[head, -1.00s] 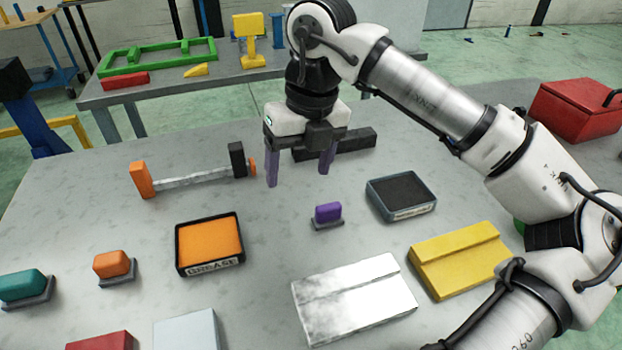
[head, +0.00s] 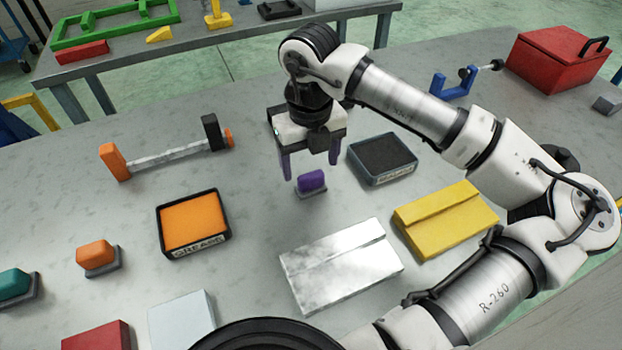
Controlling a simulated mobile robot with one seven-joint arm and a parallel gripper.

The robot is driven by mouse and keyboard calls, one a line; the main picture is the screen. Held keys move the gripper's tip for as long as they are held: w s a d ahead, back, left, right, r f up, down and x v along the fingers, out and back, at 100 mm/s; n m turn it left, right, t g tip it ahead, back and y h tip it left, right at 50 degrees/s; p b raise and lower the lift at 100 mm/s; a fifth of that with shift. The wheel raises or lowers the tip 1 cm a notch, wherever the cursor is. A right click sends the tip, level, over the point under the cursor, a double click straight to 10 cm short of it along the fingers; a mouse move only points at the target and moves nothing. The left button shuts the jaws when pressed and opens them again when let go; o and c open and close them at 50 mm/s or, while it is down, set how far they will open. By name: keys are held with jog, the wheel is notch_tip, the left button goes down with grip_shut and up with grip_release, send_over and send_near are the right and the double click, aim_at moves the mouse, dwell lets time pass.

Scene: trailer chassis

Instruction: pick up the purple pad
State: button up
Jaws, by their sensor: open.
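The purple pad (head: 312,181) sits on a small grey base on the grey table, in the middle of the head view. My gripper (head: 310,168) points down with its two purple fingers apart and nothing between them. In the picture the fingertips are just above and to either side of the pad. I cannot tell the exact height of the fingers over it. The pad is not hidden.
A dark-topped tray (head: 383,158) stands close right of the pad. An orange grease tray (head: 193,222) is to the left, a silver block (head: 340,265) in front, a yellow block (head: 445,218) front right. An orange clamp with a bar (head: 165,158) lies back left.

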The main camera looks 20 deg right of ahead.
aim_at(311, 174)
notch_tip(311, 174, down, 4)
jog(key=shift+s+p, duration=0.15)
jog(key=shift+p, duration=0.35)
jog(key=c, duration=1.1)
jog(key=shift+r, duration=0.15)
jog(key=shift+c, duration=0.2)
notch_tip(311, 174, up, 20)
jog(key=b, duration=0.3)
jog(key=o, duration=0.4)
jog(key=shift+c, duration=1.1)
